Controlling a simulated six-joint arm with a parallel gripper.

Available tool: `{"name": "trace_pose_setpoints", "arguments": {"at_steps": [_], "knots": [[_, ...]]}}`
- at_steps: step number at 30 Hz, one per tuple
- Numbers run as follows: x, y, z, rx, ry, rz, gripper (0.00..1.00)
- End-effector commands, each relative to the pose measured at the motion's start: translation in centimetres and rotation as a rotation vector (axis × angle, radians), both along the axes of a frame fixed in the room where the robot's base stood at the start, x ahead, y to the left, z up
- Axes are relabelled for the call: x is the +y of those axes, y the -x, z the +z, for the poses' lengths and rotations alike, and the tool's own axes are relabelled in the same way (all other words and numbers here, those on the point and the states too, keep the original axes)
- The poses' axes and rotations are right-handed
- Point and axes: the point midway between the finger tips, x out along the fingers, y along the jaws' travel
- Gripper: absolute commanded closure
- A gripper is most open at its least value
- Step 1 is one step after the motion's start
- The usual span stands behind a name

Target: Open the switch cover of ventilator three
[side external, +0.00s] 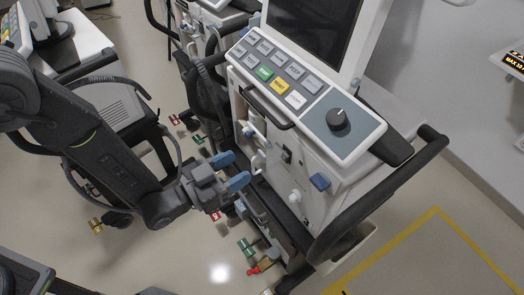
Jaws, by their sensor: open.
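A white ventilator (310,150) stands in front of my gripper, with a sloped button panel, a dark knob and a screen above. I cannot read a number on it. On its front face is a small dark switch fitting (287,155), which may be the switch cover; whether it is shut is too small to tell. My gripper (231,171) has blue fingertips and is open and empty. It is left of the fitting in the picture, apart from it, near the ventilator's lower front.
A dark handrail (380,200) curves around the right side. Other ventilators (205,20) stand behind and at left. Yellow tape (400,237) marks clear floor at right.

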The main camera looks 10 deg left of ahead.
Motion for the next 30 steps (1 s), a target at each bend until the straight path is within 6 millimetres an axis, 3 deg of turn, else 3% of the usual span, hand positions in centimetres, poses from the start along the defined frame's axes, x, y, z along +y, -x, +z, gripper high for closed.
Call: {"name": "trace_pose_setpoints", "arguments": {"at_steps": [6, 12, 25, 30], "knots": [[-2.8, -3.3, 0.0, -0.002, 0.001, 0.001, 0.45], [-4.4, -5.1, 0.0, 0.001, 0.0, 0.001, 0.45], [-4.9, -5.7, 0.0, 0.002, -0.001, 0.001, 0.46], [-4.9, -5.7, 0.0, 0.002, -0.001, 0.001, 0.62]]}}
